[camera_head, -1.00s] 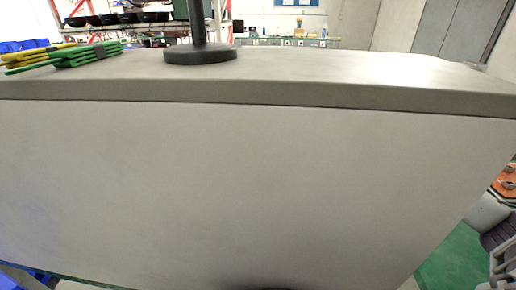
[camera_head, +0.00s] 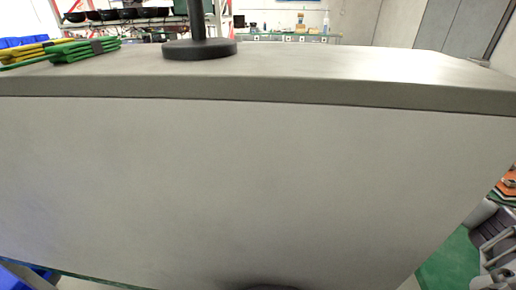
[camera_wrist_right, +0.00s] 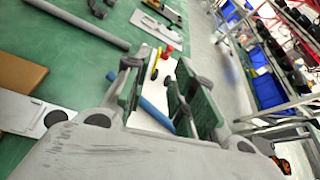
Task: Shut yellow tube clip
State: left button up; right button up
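In the right wrist view, my right gripper (camera_wrist_right: 158,82) is open, with its two green-padded fingers apart. Beyond and between the fingers is a white plate (camera_wrist_right: 145,122) on a green surface. A thin yellow piece (camera_wrist_right: 155,64), perhaps the yellow tube clip, stands on it near a red knob (camera_wrist_right: 169,48). A blue rod-like piece (camera_wrist_right: 155,113) lies nearer, between the fingers. Nothing is visibly gripped. Whether the yellow piece is open or shut is too small to tell. The head view does not show the clip, and my left gripper is in neither view.
A large grey cabinet or counter (camera_head: 260,180) fills the head view, with a black round stand (camera_head: 199,49) and green and yellow stacked pieces (camera_head: 85,49) on top. In the wrist view, a grey bar (camera_wrist_right: 80,23) and brown block (camera_wrist_right: 20,73) lie on the green surface (camera_wrist_right: 75,60). Blue bins (camera_wrist_right: 267,88) stand right.

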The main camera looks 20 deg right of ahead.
jog(key=shift+x, duration=5.75)
jog(key=shift+a, duration=0.1)
jog(key=shift+r, duration=0.1)
grip_shut()
